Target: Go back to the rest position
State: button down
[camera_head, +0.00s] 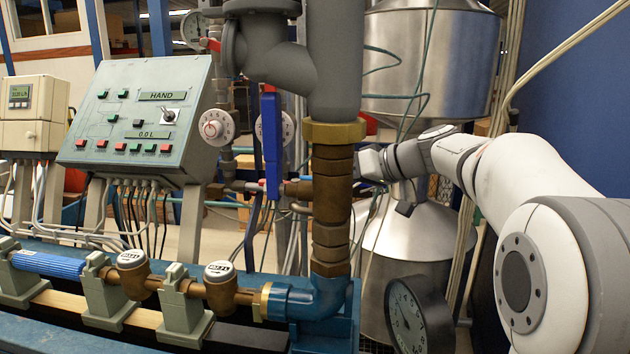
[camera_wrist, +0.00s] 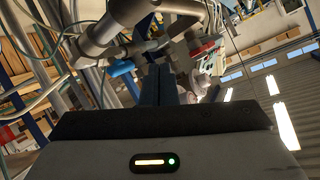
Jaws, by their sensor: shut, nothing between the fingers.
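My gripper (camera_wrist: 160,75) shows in the wrist view with its two dark fingers together and nothing between them. In the head view my arm comes in from the right, and its wrist end is beside the thick brass pipe (camera_head: 332,200). The fingers are hidden behind that pipe there. A tall blue lever (camera_head: 270,145) stands upright left of the pipe, apart from the visible part of my wrist. The control panel (camera_head: 138,115) is at the left, with coloured buttons, a switch and a display reading 0.0 L.
A steel hopper (camera_head: 425,65) stands behind my arm. A round black gauge (camera_head: 406,315) is below it. Brass water meters (camera_head: 220,284) sit on the bench line at the front. Grey pipes and thin hoses crowd the space around my wrist; a blue wall (camera_head: 590,90) is at the right.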

jog(key=s+d+f+m+g+h+p, duration=0.1)
jog(key=s+d+f+h+p, duration=0.1)
jog(key=s, duration=0.6)
jog(key=s+d+f+m+h+p, duration=0.2)
jog(key=s+d+f+h+p, duration=0.1)
jog(key=s, duration=0.5)
jog(key=s+d+f+m+g+h+p, duration=0.1)
jog(key=s+d+f+h+p, duration=0.2)
jog(key=s, duration=0.5)
jog(key=shift+s+d+f+g+h, duration=0.15)
jog(key=shift+f+h, duration=0.1)
jog(key=shift+h, duration=0.25)
jog(key=shift+w+d+f+g+h, duration=0.1)
jog(key=shift+d+f+g+h, duration=0.1)
jog(key=shift+h, duration=0.3)
jog(key=s+f+m+g+h, duration=0.1)
jog(key=s+f+m, duration=0.1)
jog(key=s+f, duration=0.3)
jog(key=shift+s+d+f+m+p, duration=0.3)
jog(key=shift+s+f+p, duration=0.1)
jog(key=shift+s, duration=0.2)
jog(key=shift+w, duration=0.1)
jog(key=shift+a, duration=0.1)
